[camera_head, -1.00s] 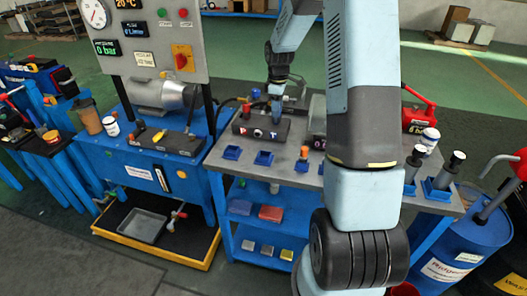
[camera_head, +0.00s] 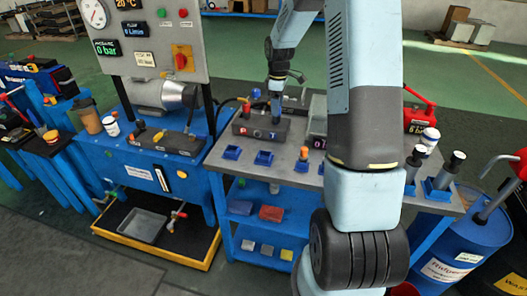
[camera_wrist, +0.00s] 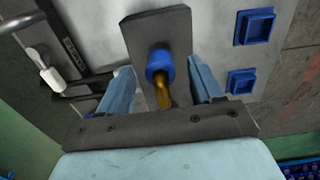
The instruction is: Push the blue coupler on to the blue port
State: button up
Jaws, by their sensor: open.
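The blue coupler (camera_wrist: 157,64) is a short blue collar with a brass stem pointing toward my gripper. In the wrist view it stands in front of a dark plate-like block, between my gripper's fingers (camera_wrist: 162,88). The fingers are open, with a visible gap on each side of it. In the head view my gripper (camera_head: 276,103) points down at the dark lettered port block (camera_head: 247,131), over its right part. The blue port cannot be made out, and whether the coupler is seated on it cannot be told.
Empty blue square holders (camera_head: 232,153) stand along the bench front; two show in the wrist view (camera_wrist: 255,26). An orange-topped piece (camera_head: 303,154) stands right of them. A hydraulic unit (camera_head: 160,145) is at left, a red hand pump (camera_head: 418,118) at right. My arm hides part of the bench.

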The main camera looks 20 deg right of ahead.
jog(key=shift+r, duration=1.85)
jog(key=shift+r, duration=0.1)
notch_tip(320, 180, up, 13)
jog(key=s+a+r+m+t, duration=0.1)
jog(key=s+a+r+m, duration=0.1)
jog(key=s+a+r, duration=0.35)
jog(key=s+a+m+t, duration=0.1)
jog(key=s+m, duration=0.2)
jog(key=s, duration=0.7)
jog(key=s+a+r+m+t, duration=0.1)
jog(key=s+m+t, duration=0.1)
jog(key=s, duration=0.8)
jog(key=s+a+m+t, duration=0.1)
jog(key=s+m, duration=0.3)
jog(key=s, duration=0.6)
jog(key=shift+s+a+r+t, duration=0.3)
jog(key=shift+s+a, duration=0.05)
jog(key=shift+s, duration=0.05)
jog(key=shift+c, duration=0.5)
